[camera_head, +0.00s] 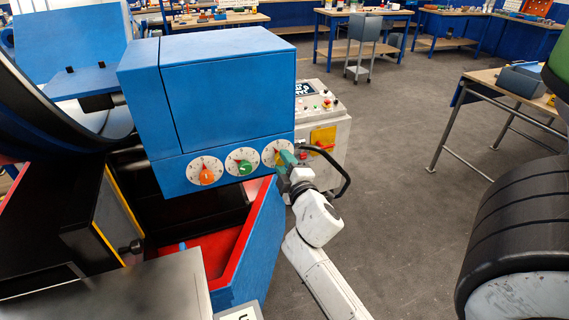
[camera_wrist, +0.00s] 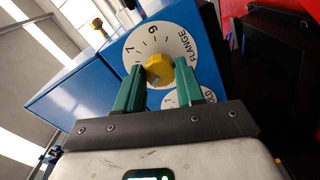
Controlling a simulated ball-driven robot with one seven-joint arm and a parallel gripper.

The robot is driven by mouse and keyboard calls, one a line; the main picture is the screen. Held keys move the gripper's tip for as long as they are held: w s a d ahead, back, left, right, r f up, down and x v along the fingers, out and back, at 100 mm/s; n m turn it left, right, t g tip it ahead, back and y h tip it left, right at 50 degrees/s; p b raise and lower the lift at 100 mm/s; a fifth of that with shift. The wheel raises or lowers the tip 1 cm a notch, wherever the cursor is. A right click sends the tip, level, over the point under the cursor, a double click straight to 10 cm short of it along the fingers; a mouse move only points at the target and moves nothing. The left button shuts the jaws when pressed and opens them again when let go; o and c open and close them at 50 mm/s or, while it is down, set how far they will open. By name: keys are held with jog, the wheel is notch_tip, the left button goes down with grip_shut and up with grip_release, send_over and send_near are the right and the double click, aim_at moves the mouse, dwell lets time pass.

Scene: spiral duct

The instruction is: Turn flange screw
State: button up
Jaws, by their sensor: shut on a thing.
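The flange screw is a yellow knob (camera_wrist: 159,70) at the middle of a white dial marked FLANGE (camera_wrist: 185,45), seen in the wrist view. In the head view the flange dial (camera_head: 272,151) is the rightmost of three dials on the blue machine box (camera_head: 228,90). My gripper (camera_wrist: 160,75) has green fingers on either side of the yellow knob and is shut on it. In the head view my gripper (camera_head: 285,160) covers part of this dial and hides the knob.
A dial with a green knob (camera_head: 244,167) and one with an orange knob (camera_head: 205,175) sit to the left. A grey control cabinet (camera_head: 325,120) stands behind my gripper. A red-lined blue chute (camera_head: 250,250) lies below. Grey floor (camera_head: 410,200) is open to the right.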

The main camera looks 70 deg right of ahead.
dwell(0.4)
jog(key=o, duration=1)
jog(key=shift+o, duration=0.2)
jog(key=b+v, duration=0.4)
jog(key=v, duration=0.7)
jog(key=shift+d, duration=0.1)
